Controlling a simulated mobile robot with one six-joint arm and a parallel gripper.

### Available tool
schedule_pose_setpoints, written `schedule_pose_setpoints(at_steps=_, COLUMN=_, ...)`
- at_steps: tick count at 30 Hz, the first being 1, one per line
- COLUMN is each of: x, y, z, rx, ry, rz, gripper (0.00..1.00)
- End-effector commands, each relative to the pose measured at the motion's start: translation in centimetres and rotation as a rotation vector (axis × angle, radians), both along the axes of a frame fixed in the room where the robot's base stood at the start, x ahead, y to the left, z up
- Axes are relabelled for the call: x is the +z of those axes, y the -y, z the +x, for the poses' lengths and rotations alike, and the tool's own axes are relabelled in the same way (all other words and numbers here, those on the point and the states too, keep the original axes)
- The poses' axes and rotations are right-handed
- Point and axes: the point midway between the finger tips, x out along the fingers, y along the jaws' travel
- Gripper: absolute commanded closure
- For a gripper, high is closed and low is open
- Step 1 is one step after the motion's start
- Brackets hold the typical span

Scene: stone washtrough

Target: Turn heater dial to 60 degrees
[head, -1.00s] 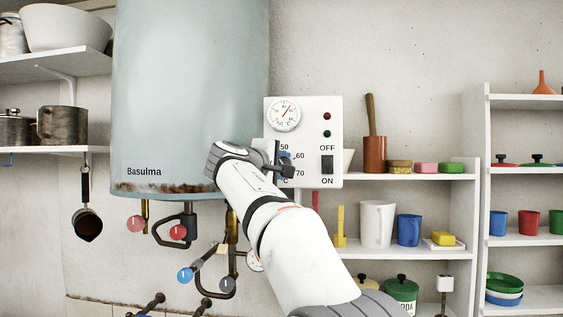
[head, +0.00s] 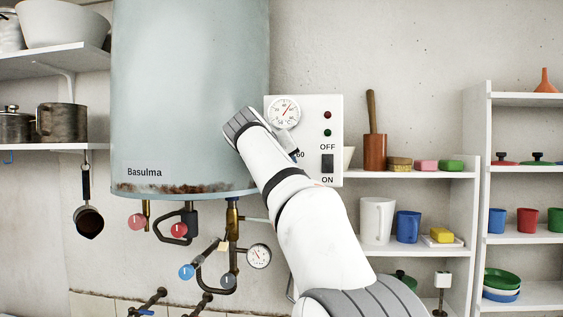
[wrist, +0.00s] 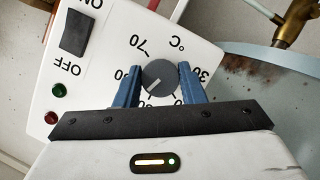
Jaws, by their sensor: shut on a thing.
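The heater dial (wrist: 159,76) is a round dark grey knob with a white line, on the white control box (head: 333,111). My gripper (wrist: 158,84) is shut on the dial, one blue finger on each side. In the wrist view, which is turned nearly upside down, the dial's white line points down-left, between the left finger and the gripper body. The 70 and 30 marks show; other numbers are partly hidden by the fingers. In the head view my arm hides the dial, and only the 60 label (head: 300,155) shows beside a finger.
The box also carries a round gauge (head: 284,112), red and green lamps and a black OFF/ON switch (head: 327,163). The pale Basulma boiler (head: 180,90) stands left, with pipes and valves below. Shelves with cups (head: 408,227) stand right.

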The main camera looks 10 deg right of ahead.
Motion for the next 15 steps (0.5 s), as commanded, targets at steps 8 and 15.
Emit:
schedule_pose_setpoints(at_steps=8, x=0.85, y=0.20, z=-0.29, rx=0.003, ry=0.099, rz=0.246, gripper=0.87)
schedule_pose_setpoints(at_steps=15, x=0.79, y=0.27, z=-0.29, rx=0.003, ry=0.161, rz=0.438, gripper=0.87)
